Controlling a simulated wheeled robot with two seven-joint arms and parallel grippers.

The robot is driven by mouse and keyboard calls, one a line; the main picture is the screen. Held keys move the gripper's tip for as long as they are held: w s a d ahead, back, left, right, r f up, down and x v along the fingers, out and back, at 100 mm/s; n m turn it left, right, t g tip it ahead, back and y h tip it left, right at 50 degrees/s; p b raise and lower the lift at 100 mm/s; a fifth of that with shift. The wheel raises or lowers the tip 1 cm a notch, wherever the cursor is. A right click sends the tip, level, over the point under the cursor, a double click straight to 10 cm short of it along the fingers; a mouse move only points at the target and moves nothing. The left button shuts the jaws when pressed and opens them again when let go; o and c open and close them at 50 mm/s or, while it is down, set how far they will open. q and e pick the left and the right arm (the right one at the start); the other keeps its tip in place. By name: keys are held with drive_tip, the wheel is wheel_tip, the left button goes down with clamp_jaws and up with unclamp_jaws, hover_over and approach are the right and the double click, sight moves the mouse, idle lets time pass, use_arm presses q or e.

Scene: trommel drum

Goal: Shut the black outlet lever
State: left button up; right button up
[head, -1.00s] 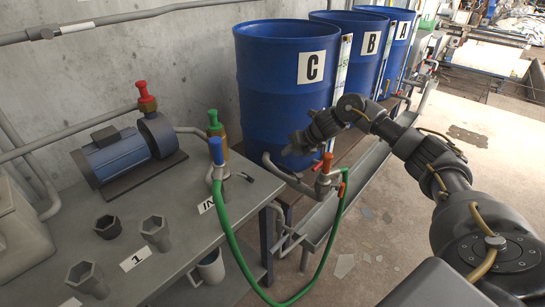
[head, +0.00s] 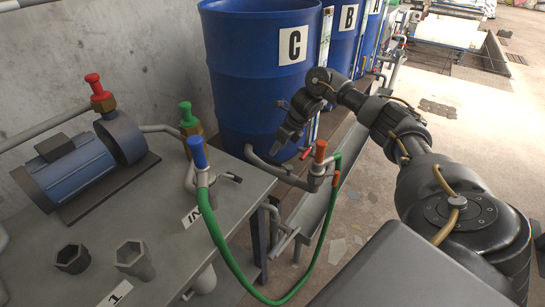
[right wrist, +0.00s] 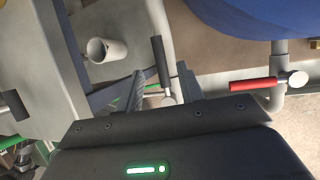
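A black lever (right wrist: 160,61) stands on a grey pipe fitting in the right wrist view. It lies beyond the gap between my right gripper's fingers, and I cannot tell whether they touch it. In the head view, my right gripper (head: 288,124) hangs in front of blue drum C (head: 258,75), above the red lever (head: 305,153). In the right wrist view my right gripper (right wrist: 161,89) shows two fingers set apart, with nothing clearly held. Another black lever (head: 232,177) sits beside the blue-capped valve (head: 198,152) on the bench. My left gripper is out of view.
A green hose (head: 223,245) loops from the blue-capped valve to the orange-capped fitting (head: 320,152). The grey bench (head: 165,225) carries a blue pump (head: 75,172) and hex sockets. A trough (head: 325,188) runs beside the drums. Open floor lies to the right.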

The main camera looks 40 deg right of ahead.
sight(272, 161)
drive_tip(key=shift+x, duration=2.35)
clamp_jaws()
drive_tip(key=shift+s, duration=0.1)
